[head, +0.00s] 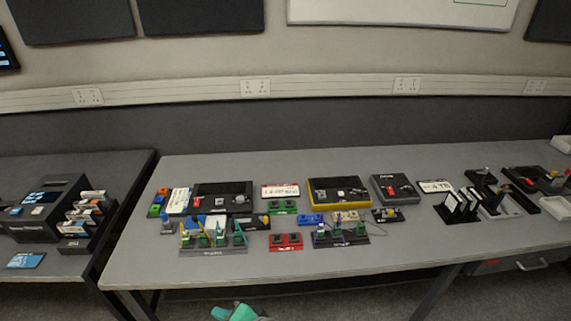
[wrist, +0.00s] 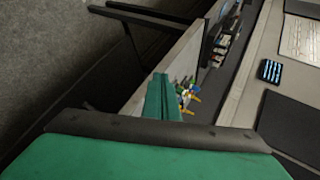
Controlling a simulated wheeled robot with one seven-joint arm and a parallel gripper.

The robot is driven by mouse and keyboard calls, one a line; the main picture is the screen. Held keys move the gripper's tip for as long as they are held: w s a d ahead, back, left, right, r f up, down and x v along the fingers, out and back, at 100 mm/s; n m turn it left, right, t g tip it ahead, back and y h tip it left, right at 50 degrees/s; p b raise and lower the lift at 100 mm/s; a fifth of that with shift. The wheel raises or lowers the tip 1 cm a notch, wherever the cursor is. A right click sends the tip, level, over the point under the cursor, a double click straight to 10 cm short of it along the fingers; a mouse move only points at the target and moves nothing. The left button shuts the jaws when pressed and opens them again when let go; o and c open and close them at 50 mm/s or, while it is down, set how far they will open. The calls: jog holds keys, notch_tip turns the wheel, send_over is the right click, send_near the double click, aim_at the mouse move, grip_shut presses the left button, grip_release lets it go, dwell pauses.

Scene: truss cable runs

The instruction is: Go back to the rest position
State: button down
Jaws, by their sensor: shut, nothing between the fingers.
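My gripper (wrist: 158,98) shows in the wrist view as green fingers pressed together, with nothing between them. In the head view only a small green part of my arm (head: 238,312) shows at the bottom edge, in front of the table's front edge. In the wrist view the picture is turned sideways, and the table (wrist: 180,62) with its coloured parts lies beyond the fingertips. The fingers appear apart from everything on the table, though the exact gap cannot be told.
The long grey table (head: 400,258) carries black and yellow devices, racks with upright cards and small coloured blocks. A second table (head: 70,270) stands at the left with a black device (head: 40,228). The table's front strip is bare. A wall with sockets (head: 255,87) runs behind.

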jog(key=s+d+f+t+h, duration=0.55)
jog(key=s+d+f, duration=0.45)
jog(key=d, duration=0.3)
jog(key=s+d+r+n+t+h, duration=0.1)
jog(key=s+r, duration=0.3)
jog(key=s, duration=0.4)
jog(key=s+d+r+n+t+h, duration=0.2)
jog(key=s+r+n+h, duration=0.1)
jog(key=s, duration=0.5)
jog(key=shift+s+r+n, duration=0.15)
jog(key=shift+r+n, duration=0.5)
jog(key=shift+n, duration=0.05)
jog(key=shift+t, duration=0.25)
